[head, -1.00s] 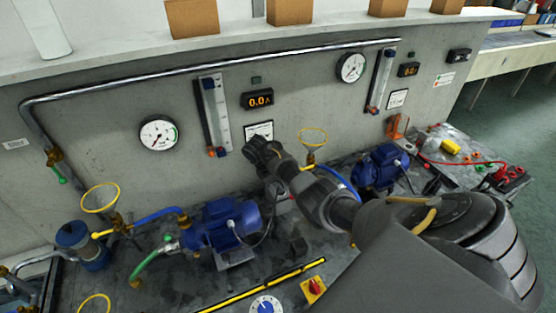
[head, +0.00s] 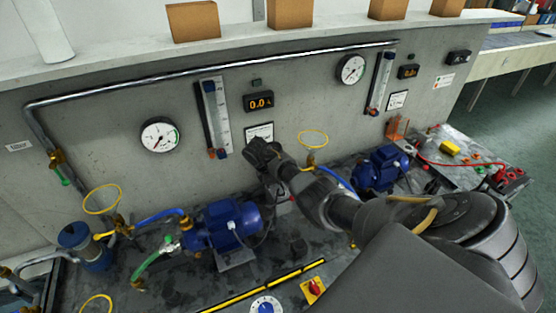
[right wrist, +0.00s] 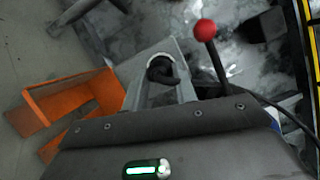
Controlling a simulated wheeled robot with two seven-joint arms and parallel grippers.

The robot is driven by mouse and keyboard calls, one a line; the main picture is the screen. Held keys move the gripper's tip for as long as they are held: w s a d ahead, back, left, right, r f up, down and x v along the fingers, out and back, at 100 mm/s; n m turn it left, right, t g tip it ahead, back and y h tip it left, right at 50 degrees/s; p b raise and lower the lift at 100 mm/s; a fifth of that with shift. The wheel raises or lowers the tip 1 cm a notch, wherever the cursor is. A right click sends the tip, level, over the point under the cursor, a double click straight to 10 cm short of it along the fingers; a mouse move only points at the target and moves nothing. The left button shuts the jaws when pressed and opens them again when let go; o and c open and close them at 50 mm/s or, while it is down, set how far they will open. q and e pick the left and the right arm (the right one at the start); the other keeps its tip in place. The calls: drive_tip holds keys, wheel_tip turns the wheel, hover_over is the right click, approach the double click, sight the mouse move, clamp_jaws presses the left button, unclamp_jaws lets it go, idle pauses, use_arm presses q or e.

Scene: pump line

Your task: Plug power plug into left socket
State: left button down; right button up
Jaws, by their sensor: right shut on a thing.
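My right gripper (head: 275,172) is over the bench in front of the wall in the head view, with its fingertips mostly hidden by my own arm. In the right wrist view, its grey fingers (right wrist: 162,82) are shut on a black thing, apparently the power plug (right wrist: 163,69). A dark cable (right wrist: 270,106) shows at the right of that view. I cannot make out the left socket clearly; a small pale box (head: 284,207) is partly visible beside my arm. My left gripper is not in view.
An orange bracket (right wrist: 76,100) and a red-knobbed lever (right wrist: 206,31) are close to the gripper. Blue pump motors (head: 229,222) (head: 381,168) stand on either side. A yellow handwheel (head: 313,139) is just behind the arm. A black-and-yellow strip (head: 265,287) lies in front.

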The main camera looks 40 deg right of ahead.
drive_tip(key=shift+f+b, duration=0.45)
drive_tip(key=shift+f, duration=0.45)
idle(1.2)
drive_tip(key=o, duration=1.1)
drive_tip(key=shift+c, duration=0.2)
drive_tip(key=shift+r, duration=0.1)
drive_tip(key=p+v, duration=0.4)
drive_tip(key=shift+r, duration=0.1)
drive_tip(key=shift+w+a, duration=0.1)
drive_tip(key=shift+a, duration=0.05)
drive_tip(key=shift+v, duration=0.75)
drive_tip(key=shift+r, duration=0.15)
